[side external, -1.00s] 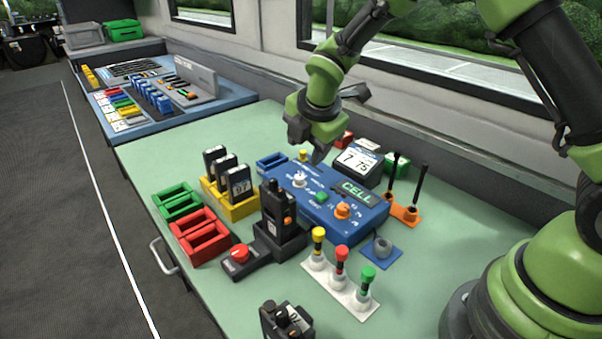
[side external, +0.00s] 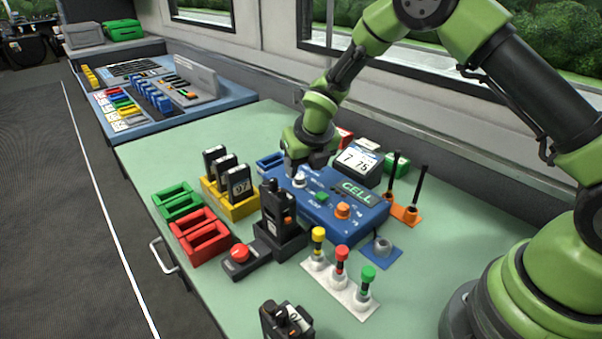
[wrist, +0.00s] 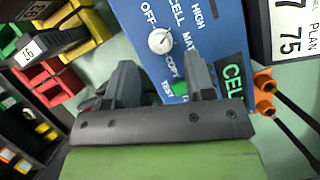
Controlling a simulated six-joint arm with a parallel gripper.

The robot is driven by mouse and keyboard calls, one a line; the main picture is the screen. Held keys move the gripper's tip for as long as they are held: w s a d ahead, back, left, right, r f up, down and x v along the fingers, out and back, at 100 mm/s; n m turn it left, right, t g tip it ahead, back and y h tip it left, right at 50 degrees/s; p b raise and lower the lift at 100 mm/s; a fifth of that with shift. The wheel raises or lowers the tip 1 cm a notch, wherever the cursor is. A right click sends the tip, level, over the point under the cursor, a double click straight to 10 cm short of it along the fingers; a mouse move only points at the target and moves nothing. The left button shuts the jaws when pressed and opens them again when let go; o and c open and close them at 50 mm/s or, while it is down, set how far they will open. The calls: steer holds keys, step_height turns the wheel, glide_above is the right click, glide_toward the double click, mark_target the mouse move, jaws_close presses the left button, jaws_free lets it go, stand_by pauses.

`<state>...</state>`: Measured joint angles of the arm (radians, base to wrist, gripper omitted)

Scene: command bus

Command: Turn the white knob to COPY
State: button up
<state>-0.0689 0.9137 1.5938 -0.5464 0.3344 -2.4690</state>
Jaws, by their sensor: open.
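The white knob (side external: 299,181) is on the top of the blue control box (side external: 318,207), near its left end. In the wrist view the knob (wrist: 160,40) has printed labels around it, among them OFF, CELL, COPY and TEST. COPY is on the near side, toward my fingers. I cannot tell surely which label the knob's mark points at. My gripper (wrist: 160,64) is open and empty, with one finger on each side of the panel area just short of the knob. In the side view my gripper (side external: 297,165) is low over the knob and partly hides it.
A green button (side external: 322,196), an orange knob (side external: 342,211) and a CELL display (side external: 358,192) share the box. A display unit (side external: 358,160) is behind it. Radios in a yellow rack (side external: 232,208) stand left, and colored plungers (side external: 340,268) stand in front.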

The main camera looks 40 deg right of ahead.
mark_target(300, 177)
steer(key=shift+x, duration=1.85)
jaws_close()
